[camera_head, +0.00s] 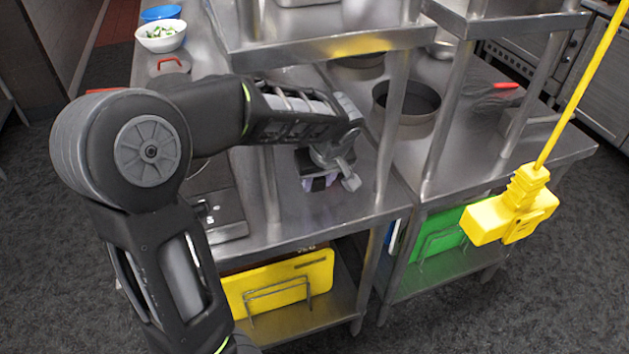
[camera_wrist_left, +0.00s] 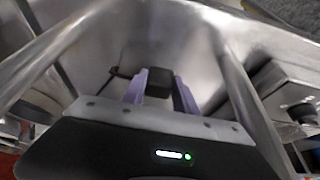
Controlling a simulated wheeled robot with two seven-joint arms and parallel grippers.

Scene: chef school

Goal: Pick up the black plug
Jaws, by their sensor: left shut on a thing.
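The black plug (camera_wrist_left: 159,83) shows in the left wrist view as a small dark block between the two purple fingers of my left gripper (camera_wrist_left: 160,92). A short dark cord (camera_wrist_left: 122,72) shows to the left of the fingers. In the head view my left arm reaches in from the left to the steel worktop, and the left gripper (camera_head: 320,184) is low between the shelf posts, with the plug (camera_head: 319,184) small and dark between its fingers. The gripper is shut on the plug. I cannot tell whether the plug touches the worktop. My right gripper is not in view.
A yellow outlet box (camera_head: 512,210) hangs on a yellow cord at right. Steel posts (camera_head: 391,125) and an upper shelf (camera_head: 320,42) frame the gripper. A round pot (camera_head: 408,104) stands to the right. Yellow (camera_head: 280,284) and green (camera_head: 437,232) boards stand below.

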